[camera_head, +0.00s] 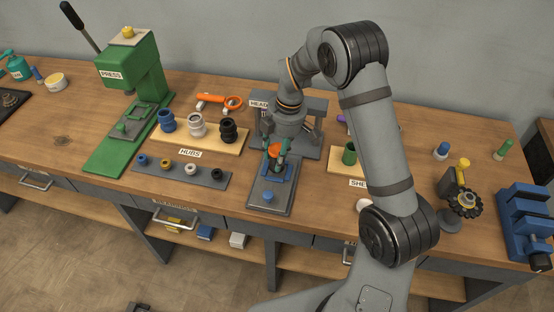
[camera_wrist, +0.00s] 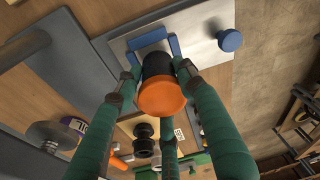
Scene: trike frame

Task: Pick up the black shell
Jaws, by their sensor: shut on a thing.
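The black shell (camera_wrist: 157,65) shows in the wrist view as a black cylinder with a wide orange piece (camera_wrist: 161,97) on its near end. My gripper (camera_wrist: 153,80) has its green fingers shut around the shell, two on its sides and a third below. The shell's far end lies at a blue cradle (camera_wrist: 150,41) on a grey plate fixture (camera_wrist: 200,35); I cannot tell whether it touches the cradle. In the head view, my gripper (camera_head: 275,150) is low over the fixture (camera_head: 271,199), and the shell is mostly hidden by the fingers, with orange showing.
A grey press-like stand (camera_head: 312,110) rises close behind my gripper. A board of hubs (camera_head: 205,139) and a dark strip of small parts (camera_head: 180,175) lie left. The green press (camera_head: 150,80) stands farther left. A green cylinder (camera_head: 349,154) stands right, partly beside my arm.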

